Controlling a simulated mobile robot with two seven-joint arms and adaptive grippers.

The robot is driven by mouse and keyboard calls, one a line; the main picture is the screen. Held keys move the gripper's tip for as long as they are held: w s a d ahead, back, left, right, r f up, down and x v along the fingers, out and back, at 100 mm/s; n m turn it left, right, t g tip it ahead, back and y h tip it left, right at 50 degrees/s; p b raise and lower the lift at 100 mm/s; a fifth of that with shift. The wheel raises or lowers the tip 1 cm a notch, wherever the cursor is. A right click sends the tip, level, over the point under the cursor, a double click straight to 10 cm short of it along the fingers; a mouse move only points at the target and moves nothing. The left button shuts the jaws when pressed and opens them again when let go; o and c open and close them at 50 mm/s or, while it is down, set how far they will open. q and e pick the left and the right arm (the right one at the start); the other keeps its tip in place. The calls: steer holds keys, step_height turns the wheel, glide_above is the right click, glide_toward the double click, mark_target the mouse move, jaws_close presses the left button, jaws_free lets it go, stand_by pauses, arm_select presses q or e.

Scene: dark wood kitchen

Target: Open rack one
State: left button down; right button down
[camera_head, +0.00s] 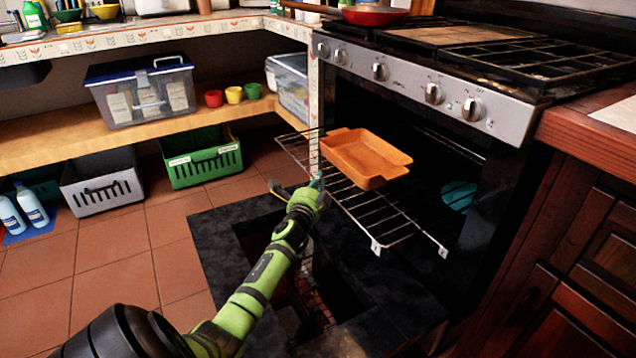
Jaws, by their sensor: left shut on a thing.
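The oven rack (395,220), a wire grid, extends well out of the open oven (455,150) over its lowered door (225,235). An orange rectangular baking dish (365,157) sits on the rack. My left gripper (317,183) is at the rack's front edge, to the lower left of the dish, and is shut on the rack. The arm hides part of the front edge and of the door. My right gripper is not in view.
A teal round thing (458,196) is inside the oven. A red pan (375,15) is at the stove's far-left corner. A green crate (203,157) and a grey crate (103,182) stand under the wooden shelf (60,140).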

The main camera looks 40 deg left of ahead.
arm_select(q)
steer(key=shift+a+r, duration=0.1)
steer(key=c, duration=1.2)
jaws_free()
steer(key=shift+c, duration=0.2)
steer(key=shift+s, duration=0.1)
steer(key=v, duration=1.2)
